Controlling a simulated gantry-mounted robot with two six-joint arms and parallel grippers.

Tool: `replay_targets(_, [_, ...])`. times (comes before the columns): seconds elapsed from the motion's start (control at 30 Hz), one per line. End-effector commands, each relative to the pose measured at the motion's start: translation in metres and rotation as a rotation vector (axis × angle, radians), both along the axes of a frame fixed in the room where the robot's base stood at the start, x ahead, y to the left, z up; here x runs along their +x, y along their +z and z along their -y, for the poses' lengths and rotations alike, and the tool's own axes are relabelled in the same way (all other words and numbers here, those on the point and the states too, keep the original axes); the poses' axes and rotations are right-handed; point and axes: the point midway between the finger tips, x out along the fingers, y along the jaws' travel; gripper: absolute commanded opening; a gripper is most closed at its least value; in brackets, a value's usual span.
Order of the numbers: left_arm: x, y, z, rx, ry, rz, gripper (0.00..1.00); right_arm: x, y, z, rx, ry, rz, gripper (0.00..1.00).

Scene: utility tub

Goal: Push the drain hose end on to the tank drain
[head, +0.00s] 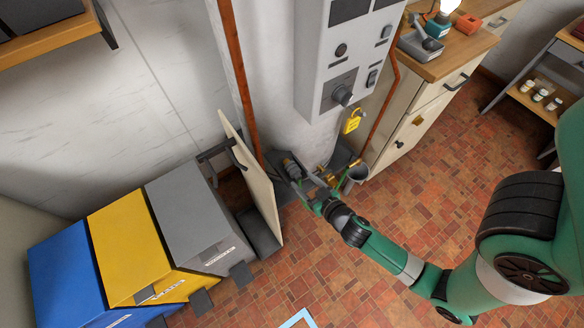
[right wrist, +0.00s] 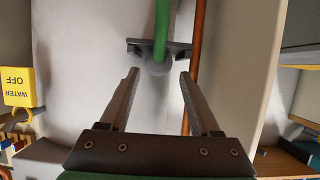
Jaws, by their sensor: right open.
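My right gripper (head: 306,182) is low by the wall under the grey cabinet, its arm coming in from the right. In the right wrist view its two fingers (right wrist: 159,74) are apart with nothing gripped between them. A green hose (right wrist: 162,28) runs down the picture to a dark grey bracket (right wrist: 136,47), ahead of the fingertips. A rounded grey piece shows below the bracket, in line with the finger gap. I cannot tell whether it is the hose end. The tank drain cannot be made out for certain; small brass fittings (head: 354,163) show right of the gripper. My left gripper is out of view.
The grey cabinet (head: 342,60) hangs above the gripper. A yellow tag (right wrist: 18,87) reading "WATER OFF" is at left in the wrist view. A copper pipe (right wrist: 198,50) runs right of the hose. An upright board (head: 250,180) and bins stand left.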

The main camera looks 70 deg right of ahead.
Motion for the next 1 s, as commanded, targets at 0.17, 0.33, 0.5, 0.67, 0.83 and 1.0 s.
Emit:
replay_targets(0.17, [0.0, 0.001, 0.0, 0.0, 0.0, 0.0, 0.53, 0.023, -0.008, 0.021, -0.001, -0.004, 0.003, 0.64])
replay_targets(0.33, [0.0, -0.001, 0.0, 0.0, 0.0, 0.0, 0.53, 0.035, -0.015, 0.028, 0.0, -0.002, 0.002, 0.64])
replay_targets(0.5, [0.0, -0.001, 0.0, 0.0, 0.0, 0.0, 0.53, 0.035, -0.015, 0.028, 0.0, -0.001, 0.001, 0.64])
replay_targets(0.67, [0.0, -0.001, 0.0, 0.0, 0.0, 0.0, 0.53, 0.035, -0.014, 0.027, 0.0, -0.001, 0.001, 0.36])
replay_targets(0.83, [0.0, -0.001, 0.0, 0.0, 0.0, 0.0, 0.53, 0.035, -0.014, 0.027, 0.0, -0.001, 0.001, 0.06])
replay_targets(1.0, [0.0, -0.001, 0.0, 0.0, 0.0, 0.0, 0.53, 0.035, -0.014, 0.027, -0.001, -0.001, 0.002, 0.0])
